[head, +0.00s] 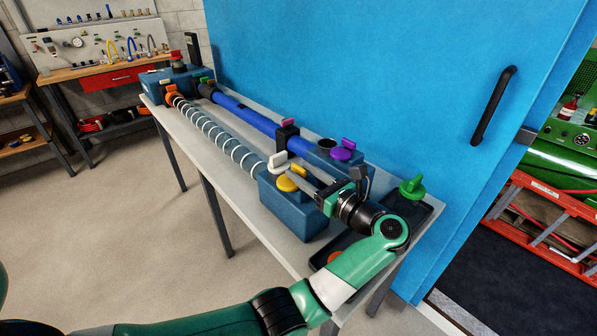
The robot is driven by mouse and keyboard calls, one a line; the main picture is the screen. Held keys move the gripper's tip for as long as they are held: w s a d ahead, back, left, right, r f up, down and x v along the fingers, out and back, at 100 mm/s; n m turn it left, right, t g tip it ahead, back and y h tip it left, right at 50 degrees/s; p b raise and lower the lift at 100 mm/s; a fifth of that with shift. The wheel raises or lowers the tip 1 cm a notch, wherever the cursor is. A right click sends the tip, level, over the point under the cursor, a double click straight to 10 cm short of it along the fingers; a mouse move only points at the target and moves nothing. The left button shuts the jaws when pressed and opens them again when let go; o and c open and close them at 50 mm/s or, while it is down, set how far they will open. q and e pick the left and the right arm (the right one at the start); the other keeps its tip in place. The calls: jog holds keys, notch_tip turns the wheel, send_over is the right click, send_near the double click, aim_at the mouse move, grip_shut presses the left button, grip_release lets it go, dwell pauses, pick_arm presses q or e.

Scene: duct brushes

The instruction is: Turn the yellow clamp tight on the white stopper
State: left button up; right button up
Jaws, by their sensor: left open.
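The yellow clamp (288,184) sits on top of the blue box at the near end of the table. The white stopper (278,162) stands just behind it, its handle upright. My left gripper (302,181) reaches in from the right side of the box. Its fingers are open and point left at the yellow clamp, very close to it. I cannot tell whether they touch it, and the fingers hide part of the clamp's right side. My right gripper is not in view.
The blue box (285,215) joins a ringed clear hose (215,132) on the table (187,125). A purple knob (343,150) and a blue pipe (245,117) lie behind. A green knob (412,188) stands in a black tray at right.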

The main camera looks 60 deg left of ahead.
pick_arm(q)
jog(key=shift+x, duration=0.95)
grip_shut()
